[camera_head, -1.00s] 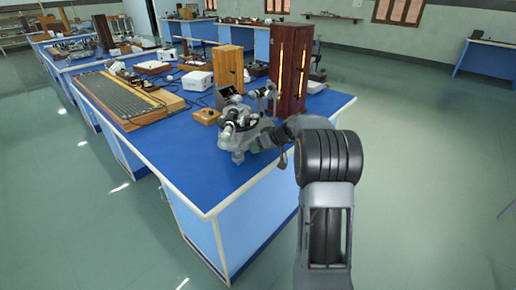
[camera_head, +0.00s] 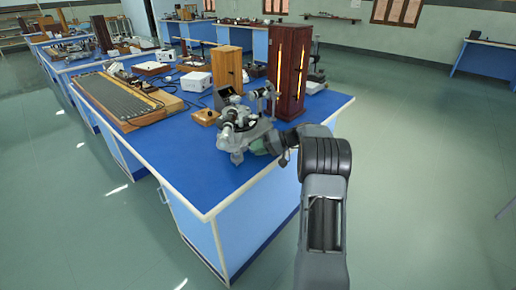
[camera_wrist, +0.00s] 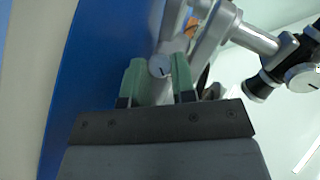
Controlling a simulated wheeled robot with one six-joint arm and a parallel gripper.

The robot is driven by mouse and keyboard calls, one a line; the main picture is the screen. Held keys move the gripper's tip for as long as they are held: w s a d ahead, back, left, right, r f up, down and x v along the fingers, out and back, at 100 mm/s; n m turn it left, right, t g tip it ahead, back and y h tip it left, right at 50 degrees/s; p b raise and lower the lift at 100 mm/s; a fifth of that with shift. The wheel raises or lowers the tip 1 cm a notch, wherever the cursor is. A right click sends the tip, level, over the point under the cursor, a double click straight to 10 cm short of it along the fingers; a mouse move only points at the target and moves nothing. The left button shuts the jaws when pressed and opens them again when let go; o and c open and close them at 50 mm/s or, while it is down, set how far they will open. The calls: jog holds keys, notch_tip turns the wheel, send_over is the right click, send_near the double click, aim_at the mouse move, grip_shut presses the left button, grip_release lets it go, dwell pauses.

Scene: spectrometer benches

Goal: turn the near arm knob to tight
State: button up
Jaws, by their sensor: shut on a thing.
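The grey spectrometer (camera_head: 238,138) stands near the right end of the blue bench top. My gripper (camera_head: 260,146) reaches it from the right, low at its near side. In the wrist view the two green fingers of my gripper (camera_wrist: 158,62) are closed on the sides of a small pale round knob (camera_wrist: 159,69). The knob's face shows a dark mark line, slightly tilted. In the head view the knob is too small and covered to make out. A silver and black telescope tube (camera_wrist: 262,45) shows at the upper right of the wrist view.
A dark red wooden lamp cabinet (camera_head: 290,72) with glowing slits stands behind the spectrometer. A wooden box (camera_head: 227,68), a small wooden block (camera_head: 206,116) and a white box (camera_head: 195,81) stand nearby. The bench's front left (camera_head: 185,170) is bare. Open floor lies right.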

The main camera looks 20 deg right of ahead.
dwell(0.3)
jog(key=o, duration=0.9)
